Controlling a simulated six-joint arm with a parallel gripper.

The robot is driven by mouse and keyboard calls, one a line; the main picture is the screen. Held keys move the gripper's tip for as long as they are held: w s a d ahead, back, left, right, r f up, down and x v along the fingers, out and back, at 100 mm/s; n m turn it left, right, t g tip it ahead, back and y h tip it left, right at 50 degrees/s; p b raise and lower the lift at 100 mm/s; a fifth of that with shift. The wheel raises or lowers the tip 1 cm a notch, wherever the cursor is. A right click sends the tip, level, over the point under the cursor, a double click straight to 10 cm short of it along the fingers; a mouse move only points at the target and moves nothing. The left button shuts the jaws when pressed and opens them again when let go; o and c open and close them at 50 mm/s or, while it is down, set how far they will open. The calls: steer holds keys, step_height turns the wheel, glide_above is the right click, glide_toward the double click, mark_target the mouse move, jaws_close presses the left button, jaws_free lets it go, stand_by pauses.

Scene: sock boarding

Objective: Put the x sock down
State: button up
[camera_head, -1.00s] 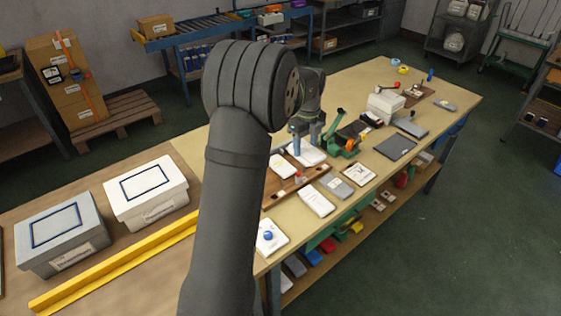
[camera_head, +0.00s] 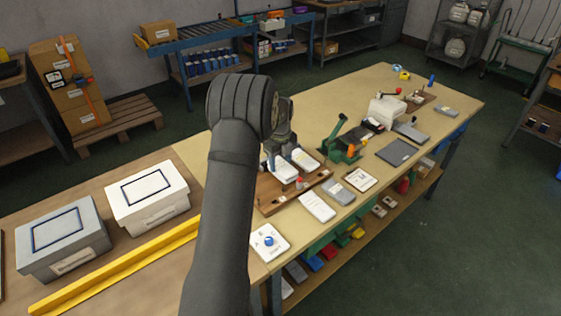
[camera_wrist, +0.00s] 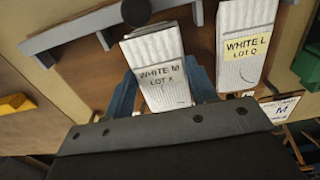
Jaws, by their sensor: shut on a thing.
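A white sock pack labelled WHITE M LOT X (camera_wrist: 158,62) sits between the blue fingers of my gripper (camera_wrist: 163,90) in the wrist view. My gripper is shut on it. In the head view my gripper (camera_head: 279,150) is over the wooden board (camera_head: 268,203), with the held white pack (camera_head: 285,173) below it. Whether the pack touches the board I cannot tell. A second white pack, labelled WHITE L LOT Q (camera_wrist: 245,45), lies to the right of the held one, apart from it; it also shows in the head view (camera_head: 308,161).
A grey bar (camera_wrist: 70,38) lies behind the held pack. A green tool (camera_head: 335,130), a white pad (camera_head: 317,207), a grey item (camera_head: 338,191) and a card (camera_head: 361,179) lie right of the board. A white dial box (camera_head: 269,243) is in front. Lidded boxes (camera_head: 148,197) stand left.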

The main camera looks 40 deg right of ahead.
mark_target(280, 164)
steer(key=o, duration=1)
steer(key=shift+f, duration=0.1)
steer(key=shift+c, duration=0.2)
step_height(280, 164, up, 12)
steer(key=shift+r, duration=0.2)
steer(key=shift+f, duration=0.1)
step_height(280, 164, down, 12)
steer(key=shift+f, duration=0.25)
step_height(280, 164, up, 3)
steer(key=shift+f, duration=0.1)
steer(key=shift+r, duration=0.65)
